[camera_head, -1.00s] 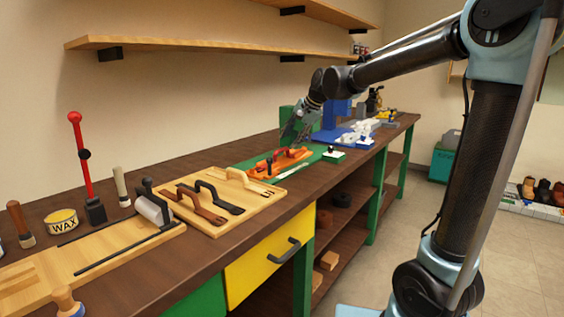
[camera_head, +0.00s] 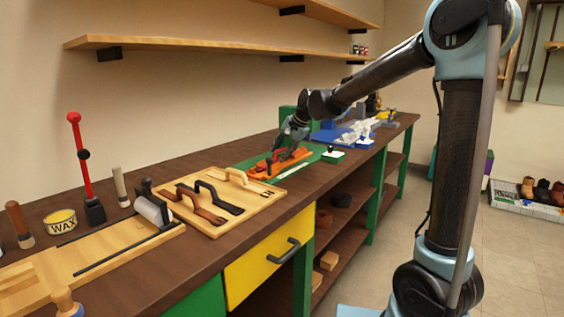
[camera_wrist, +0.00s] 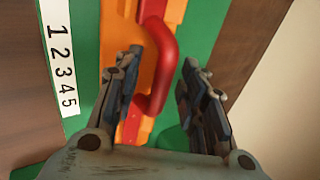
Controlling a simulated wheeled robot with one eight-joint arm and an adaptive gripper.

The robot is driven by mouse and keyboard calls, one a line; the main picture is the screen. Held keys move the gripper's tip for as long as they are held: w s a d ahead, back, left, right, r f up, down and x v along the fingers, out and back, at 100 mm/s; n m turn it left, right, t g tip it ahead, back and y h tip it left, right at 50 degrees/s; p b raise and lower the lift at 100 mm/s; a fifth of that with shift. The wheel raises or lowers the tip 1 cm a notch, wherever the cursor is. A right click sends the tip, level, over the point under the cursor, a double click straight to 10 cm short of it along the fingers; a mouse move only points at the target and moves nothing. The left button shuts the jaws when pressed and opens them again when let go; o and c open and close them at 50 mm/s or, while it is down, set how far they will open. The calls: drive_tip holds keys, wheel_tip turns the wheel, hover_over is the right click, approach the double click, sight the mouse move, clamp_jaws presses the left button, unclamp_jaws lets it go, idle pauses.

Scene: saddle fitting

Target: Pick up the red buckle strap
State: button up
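The red buckle strap (camera_wrist: 163,55) shows in the wrist view as a raised red loop on an orange holder (camera_wrist: 118,50), which lies on a green mat (camera_wrist: 207,22). My gripper (camera_wrist: 155,85) is open, with one finger on each side of the loop's lower part. The fingers look apart from the loop, and nothing is held. In the head view my gripper (camera_head: 285,148) is low over the orange holder (camera_head: 285,163), and the red strap is small and partly hidden there.
A white strip numbered 1 to 5 (camera_wrist: 60,60) lies beside the holder. A wooden board with brown and tan straps (camera_head: 222,222) is nearer on the bench. A white block with a black knob (camera_head: 333,156) stands right of the holder. Shelves (camera_head: 220,42) hang above.

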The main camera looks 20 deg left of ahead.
clamp_jaws()
drive_tip(key=shift+r, duration=0.1)
